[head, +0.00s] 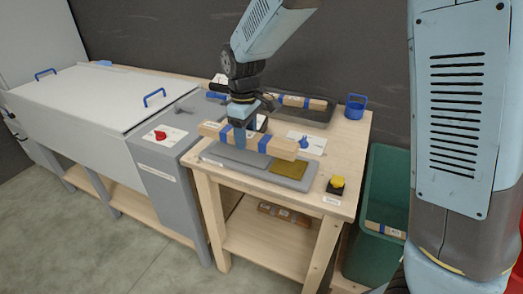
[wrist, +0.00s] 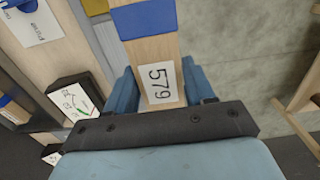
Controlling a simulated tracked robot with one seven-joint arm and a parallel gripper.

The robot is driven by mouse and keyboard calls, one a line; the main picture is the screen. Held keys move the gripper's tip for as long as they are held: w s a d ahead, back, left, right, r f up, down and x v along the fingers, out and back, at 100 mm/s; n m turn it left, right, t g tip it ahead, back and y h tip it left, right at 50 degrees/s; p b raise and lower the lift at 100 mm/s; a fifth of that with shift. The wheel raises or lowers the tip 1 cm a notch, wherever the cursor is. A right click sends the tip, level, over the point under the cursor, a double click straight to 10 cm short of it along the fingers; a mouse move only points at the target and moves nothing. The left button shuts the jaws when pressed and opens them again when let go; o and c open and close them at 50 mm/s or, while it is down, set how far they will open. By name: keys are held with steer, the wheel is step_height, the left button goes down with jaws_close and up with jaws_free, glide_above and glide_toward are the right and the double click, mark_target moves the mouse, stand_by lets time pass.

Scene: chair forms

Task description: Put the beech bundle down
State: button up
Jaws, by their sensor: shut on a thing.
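My gripper (head: 246,138) is shut on a pale wooden bundle (head: 282,147) with blue bands. The bundle lies crosswise above a flat grey plate (head: 233,152) on the wooden table; I cannot tell whether it touches the plate. In the wrist view the bundle (wrist: 152,55) runs away from me between the blue fingers (wrist: 160,90), with a white label reading 579 and a blue band beyond it. The plate has a yellow-brown patch (head: 289,170) at its right. The bundle hides part of the plate.
A dark tray (head: 318,116) behind holds another banded bundle (head: 301,102). A blue cup (head: 356,106) and yellow button (head: 337,184) stand on the table's right side. A darker bundle (head: 285,213) lies on the lower shelf. A green bin (head: 378,190) stands right; a long grey box (head: 85,100) stands left.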

glide_above(257, 157)
step_height(257, 157, down, 6)
steer(key=shift+s+f, duration=0.15)
steer(key=shift+f, duration=1.6)
steer(key=shift+f, duration=0.1)
steer(key=o, duration=1.3)
step_height(257, 157, up, 12)
steer(key=shift+d+r, duration=0.1)
